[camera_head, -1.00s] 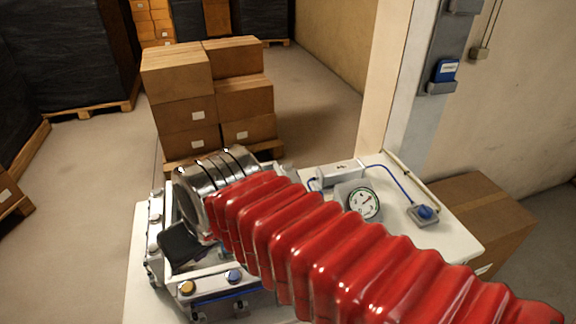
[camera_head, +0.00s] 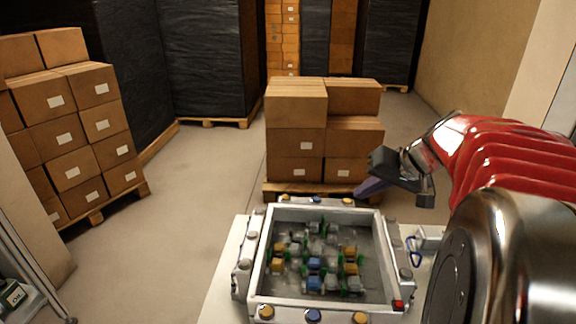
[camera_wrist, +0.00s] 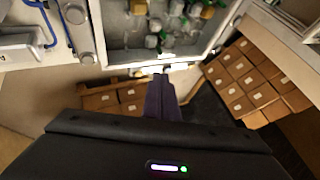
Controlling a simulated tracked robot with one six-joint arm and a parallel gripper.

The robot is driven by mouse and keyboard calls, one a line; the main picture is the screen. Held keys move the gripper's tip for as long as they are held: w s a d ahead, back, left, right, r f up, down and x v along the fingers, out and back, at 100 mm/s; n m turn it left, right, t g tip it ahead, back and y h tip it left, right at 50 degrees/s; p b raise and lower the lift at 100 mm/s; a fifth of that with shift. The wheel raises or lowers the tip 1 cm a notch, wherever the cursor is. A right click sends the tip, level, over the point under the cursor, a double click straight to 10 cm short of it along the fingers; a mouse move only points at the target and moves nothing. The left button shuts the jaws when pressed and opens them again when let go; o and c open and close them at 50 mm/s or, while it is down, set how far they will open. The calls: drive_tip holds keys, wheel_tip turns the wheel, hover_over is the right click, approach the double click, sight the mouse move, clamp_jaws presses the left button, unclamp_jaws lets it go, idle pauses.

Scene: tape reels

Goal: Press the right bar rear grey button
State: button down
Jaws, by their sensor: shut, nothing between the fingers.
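A pale frame with button bars surrounds a tray (camera_head: 255,290) in the head view. Its right bar carries round grey buttons; the rear one (camera_head: 390,225) is near the far right corner, and one (camera_head: 405,273) sits closer. In the wrist view, the bar lies at upper left, with grey buttons showing (camera_wrist: 87,58) and (camera_wrist: 75,14). My gripper (camera_head: 362,191) has purple fingers, shut and empty, above and behind the tray's far right corner. In the wrist view its fingertips (camera_wrist: 160,80) overlap the rear edge of the frame. No contact with the rear grey button is visible.
Blue and yellow buttons (camera_head: 313,316) line the front bar. A red piece (camera_head: 398,305) sits at the front right corner. A blue cable (camera_head: 414,252) lies right of the tray. Stacked cartons (camera_head: 296,140) stand behind. Open floor (camera_head: 170,230) lies left.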

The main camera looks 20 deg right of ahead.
drive_tip(key=m+t, duration=0.2)
hover_over(390, 218)
drive_tip(key=s, duration=0.1)
drive_tip(key=shift+s+d+r+h, duration=0.1)
drive_tip(key=shift+s+d+h, duration=0.05)
drive_tip(key=shift+d+h, duration=0.15)
drive_tip(key=shift+a, duration=0.1)
drive_tip(key=shift+f, duration=4.45)
drive_tip(key=shift+f, duration=0.35)
drive_tip(key=shift+f, duration=0.4)
drive_tip(key=shift+r, duration=0.8)
